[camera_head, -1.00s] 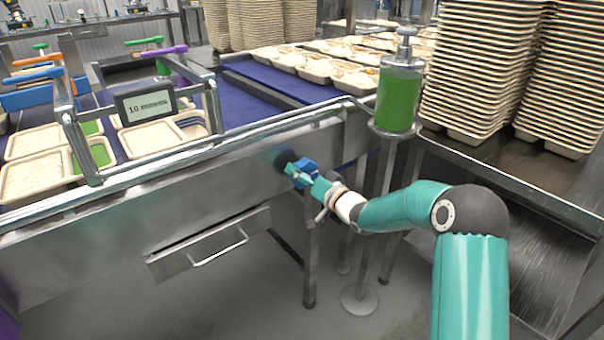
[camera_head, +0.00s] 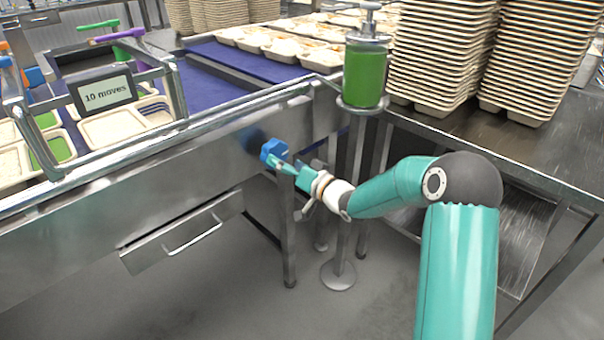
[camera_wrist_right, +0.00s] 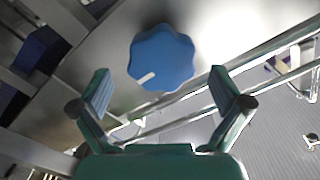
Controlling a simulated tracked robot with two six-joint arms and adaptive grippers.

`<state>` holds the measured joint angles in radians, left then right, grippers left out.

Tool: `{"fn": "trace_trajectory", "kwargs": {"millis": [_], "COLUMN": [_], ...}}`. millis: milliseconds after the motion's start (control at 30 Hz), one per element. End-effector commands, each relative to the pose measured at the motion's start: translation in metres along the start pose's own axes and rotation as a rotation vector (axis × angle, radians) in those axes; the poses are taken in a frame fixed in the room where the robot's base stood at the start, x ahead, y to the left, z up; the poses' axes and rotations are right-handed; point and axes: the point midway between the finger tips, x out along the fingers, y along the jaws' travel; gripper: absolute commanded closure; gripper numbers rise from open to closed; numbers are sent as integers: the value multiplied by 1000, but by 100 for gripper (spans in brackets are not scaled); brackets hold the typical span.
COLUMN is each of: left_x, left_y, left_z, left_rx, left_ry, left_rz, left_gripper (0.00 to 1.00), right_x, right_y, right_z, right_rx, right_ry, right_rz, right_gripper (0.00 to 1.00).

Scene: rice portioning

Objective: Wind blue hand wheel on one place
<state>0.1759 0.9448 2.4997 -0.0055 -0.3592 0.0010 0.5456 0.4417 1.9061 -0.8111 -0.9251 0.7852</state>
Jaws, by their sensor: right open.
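The blue hand wheel (camera_head: 273,150) sits on the steel side panel of the conveyor frame. In the right wrist view the wheel (camera_wrist_right: 161,57) shows as a lobed blue knob with a white mark at its lower left. My right gripper (camera_head: 281,164) is close in front of the wheel in the head view, partly overlapping it. In the right wrist view its two fingers (camera_wrist_right: 160,92) are spread apart, with the wheel beyond and between their tips and nothing held. A sign (camera_head: 104,92) above the conveyor reads "10 moves". My left gripper is not in view.
A green dispenser (camera_head: 365,75) stands on a post right of the wheel. Stacks of beige trays (camera_head: 443,50) stand on the steel table (camera_head: 490,140). A drawer (camera_head: 183,232) sits below the panel. Filled trays (camera_head: 262,44) lie on the blue belt.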

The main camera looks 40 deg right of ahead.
Motion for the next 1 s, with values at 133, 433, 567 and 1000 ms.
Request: {"fn": "trace_trajectory", "kwargs": {"millis": [133,433,567,1000], "left_x": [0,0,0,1], "left_y": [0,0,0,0], "left_z": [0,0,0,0], "left_rx": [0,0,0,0], "left_ry": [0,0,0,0], "left_rz": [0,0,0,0], "left_gripper": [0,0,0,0], "right_x": [-32,-69,-72,-71], "right_y": [1,1,1,0], "right_z": [0,2,2,2], "right_rx": [0,0,0,0], "right_ry": [-1,-3,-3,-4], "right_rz": [4,2,2,-1], "right_gripper": [0,0,0,0]}}
